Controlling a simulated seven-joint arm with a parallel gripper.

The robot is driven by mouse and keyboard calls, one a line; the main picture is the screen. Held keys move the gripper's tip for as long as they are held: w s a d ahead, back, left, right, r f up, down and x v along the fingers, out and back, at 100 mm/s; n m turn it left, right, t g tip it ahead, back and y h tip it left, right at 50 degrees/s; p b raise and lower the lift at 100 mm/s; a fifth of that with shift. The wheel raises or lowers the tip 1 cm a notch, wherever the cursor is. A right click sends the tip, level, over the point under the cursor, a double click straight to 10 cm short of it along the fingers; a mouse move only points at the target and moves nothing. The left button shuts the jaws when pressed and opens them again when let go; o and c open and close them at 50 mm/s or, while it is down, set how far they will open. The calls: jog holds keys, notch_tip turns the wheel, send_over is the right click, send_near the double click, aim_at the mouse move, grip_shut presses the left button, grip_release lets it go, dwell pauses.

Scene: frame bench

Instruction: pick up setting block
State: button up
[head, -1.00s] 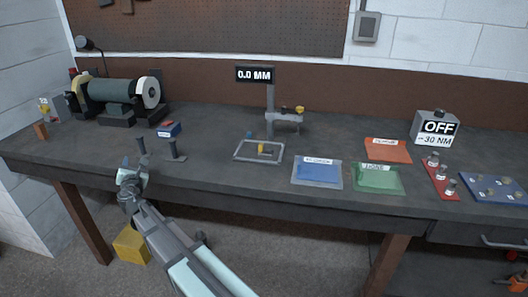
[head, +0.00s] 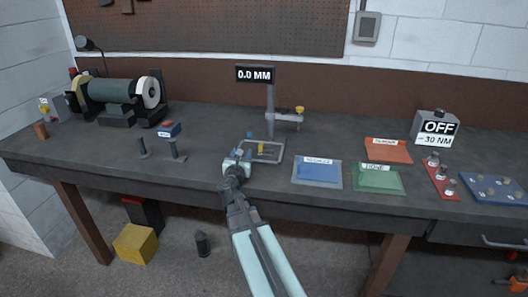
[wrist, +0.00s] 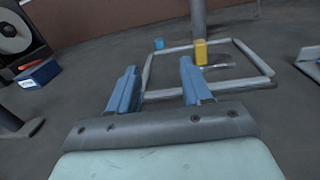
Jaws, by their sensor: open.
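A small upright yellow block (head: 261,148) stands inside a grey rectangular frame (head: 282,153) on the bench; in the wrist view the yellow block (wrist: 201,52) is ahead, slightly right of the fingers. A small blue piece (wrist: 159,44) sits just outside the frame's far left corner. No label shows which piece is the setting block. My gripper (wrist: 158,72) is open with nothing between its blue fingers. In the head view my gripper (head: 240,160) is at the frame's near left corner and hides part of it.
The gauge stand (head: 270,110) with a 0.0 MM display rises behind the frame. Blue (head: 318,172), green (head: 375,179) and orange (head: 388,150) trays lie to the right. Dark posts (head: 177,151), a small blue-red box (head: 169,129) and a grinder (head: 117,95) are left.

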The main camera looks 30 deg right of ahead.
jog(key=h, duration=0.1)
send_near(260, 146)
jog(key=shift+w+d+r+g, duration=0.15)
jog(key=shift+w+d+g, duration=0.05)
jog(key=shift+w+d, duration=0.2)
jog(key=shift+w+d+r+g, duration=0.2)
jog(key=shift+w+d, duration=0.1)
jog(key=shift+w, duration=0.15)
jog(key=shift+x, duration=3.75)
grip_shut()
